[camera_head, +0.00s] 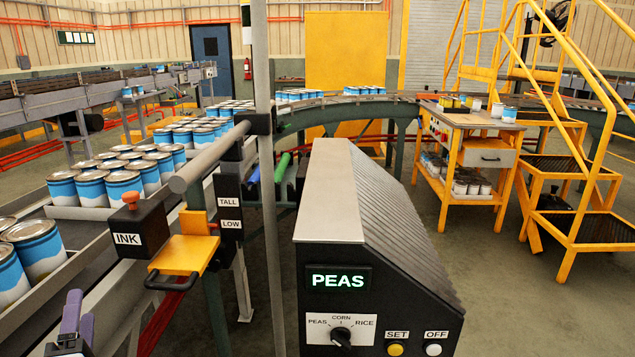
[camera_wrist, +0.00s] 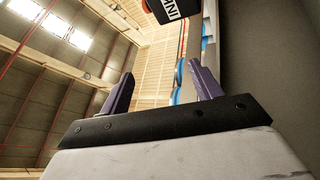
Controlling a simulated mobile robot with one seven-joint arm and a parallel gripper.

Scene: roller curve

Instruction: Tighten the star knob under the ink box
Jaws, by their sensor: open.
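The ink box (camera_head: 127,238) is a black box with a white INK label and an orange-red knob (camera_head: 130,200) on top. It sits at the left end of a grey horizontal bar. In the wrist view the ink box (camera_wrist: 166,10) shows at the top edge, its label rotated. I make out no star knob under it in either view. My gripper (camera_head: 77,318) has purple fingers and is at the lower left of the head view, below and left of the box in the picture. In the wrist view my gripper (camera_wrist: 162,88) is open, with nothing between its fingers.
A yellow plate with a black handle (camera_head: 180,257) is right of the ink box. Blue-and-white cans (camera_head: 125,185) stand on the conveyor at left. A vertical grey post (camera_head: 265,180) and a black PEAS control console (camera_head: 375,280) stand to the right.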

